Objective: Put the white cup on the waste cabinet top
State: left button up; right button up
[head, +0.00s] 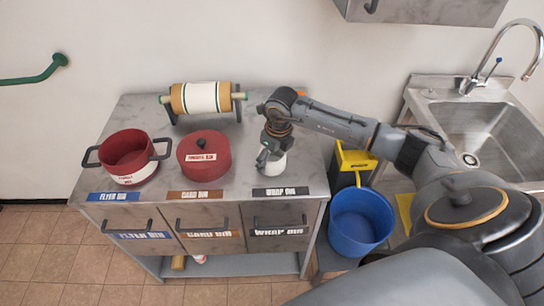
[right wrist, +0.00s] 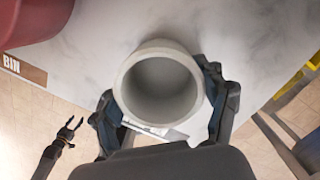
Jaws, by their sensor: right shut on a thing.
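The white cup (head: 277,166) is at the right part of the grey marbled waste cabinet top (head: 240,165), just behind the WRAP BIN label. My right gripper (head: 266,158) comes from above and is shut on the cup. In the right wrist view the cup (right wrist: 160,48) stands mouth toward the camera and looks empty, with the right gripper's fingers (right wrist: 165,105) on both sides of it. I cannot tell whether its base touches the top. My left gripper (right wrist: 73,130) shows small and empty at the left of the right wrist view, its fingers apart.
A red open pot (head: 126,157) and a red lidded pot (head: 204,156) stand left of the cup. A paper roll holder (head: 202,98) stands behind. Right of the cabinet are a blue bucket (head: 360,220), a yellow container (head: 355,160) and a sink (head: 485,125).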

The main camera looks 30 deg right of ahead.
jog(key=shift+f, duration=0.15)
jog(key=o, duration=1)
jog(key=shift+c, duration=0.2)
jog(key=shift+r, duration=0.6)
notch_tip(320, 180, up, 11)
jog(key=s+b, duration=0.1)
jog(key=b, duration=0.2)
jog(key=shift+s+d, duration=0.2)
jog(key=shift+s, duration=0.2)
jog(key=shift+a, duration=0.1)
